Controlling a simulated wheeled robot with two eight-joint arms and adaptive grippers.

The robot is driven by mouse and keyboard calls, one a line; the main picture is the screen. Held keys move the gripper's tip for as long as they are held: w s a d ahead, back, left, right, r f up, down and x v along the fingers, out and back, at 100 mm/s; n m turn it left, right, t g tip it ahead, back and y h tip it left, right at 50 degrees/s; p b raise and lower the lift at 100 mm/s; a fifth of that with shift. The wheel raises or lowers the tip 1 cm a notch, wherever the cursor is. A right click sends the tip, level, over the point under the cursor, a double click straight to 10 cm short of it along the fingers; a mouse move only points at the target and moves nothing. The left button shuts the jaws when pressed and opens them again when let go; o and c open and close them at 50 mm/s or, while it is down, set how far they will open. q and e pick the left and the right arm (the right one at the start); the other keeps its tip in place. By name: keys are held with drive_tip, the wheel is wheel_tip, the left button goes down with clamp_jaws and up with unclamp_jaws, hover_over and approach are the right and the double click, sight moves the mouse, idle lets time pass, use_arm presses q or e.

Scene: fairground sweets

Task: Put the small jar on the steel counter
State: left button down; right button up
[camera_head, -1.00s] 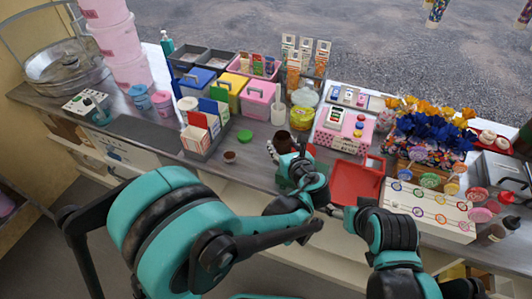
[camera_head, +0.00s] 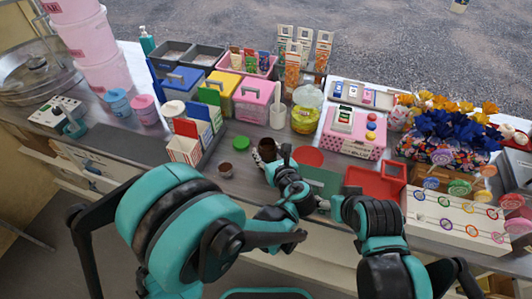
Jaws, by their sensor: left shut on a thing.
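A small dark brown jar (camera_head: 267,150) is in my left gripper (camera_head: 272,161), which is shut on it above or at the grey steel counter (camera_head: 243,185). The fingers hide part of the jar. I cannot tell whether its base touches the counter. A small brown cup (camera_head: 226,169) stands on the counter to the left of the jar. My right arm comes in at the lower right, and its gripper end (camera_head: 325,205) is small and partly hidden, so its jaws cannot be read.
A green round lid (camera_head: 242,143) lies left of the jar, and a red disc (camera_head: 308,157) lies right. A red tray (camera_head: 375,184) is further right. A lidded glass jar (camera_head: 305,117) and a pink box (camera_head: 253,107) stand behind. Bare counter shows near the brown cup.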

use_arm(q)
drive_tip(key=shift+w+f, duration=0.25)
drive_tip(key=shift+f, duration=0.35)
drive_tip(key=shift+r, duration=0.1)
drive_tip(key=shift+s+a+r, duration=0.1)
drive_tip(key=shift+s+r, duration=0.05)
drive_tip(key=c, duration=1.1)
unclamp_jaws()
drive_tip(key=shift+f, duration=0.2)
drive_tip(key=o, duration=0.4)
use_arm(e)
drive_tip(key=shift+w+f, duration=0.25)
drive_tip(key=shift+f, duration=0.1)
use_arm(q)
drive_tip(key=shift+r, duration=0.1)
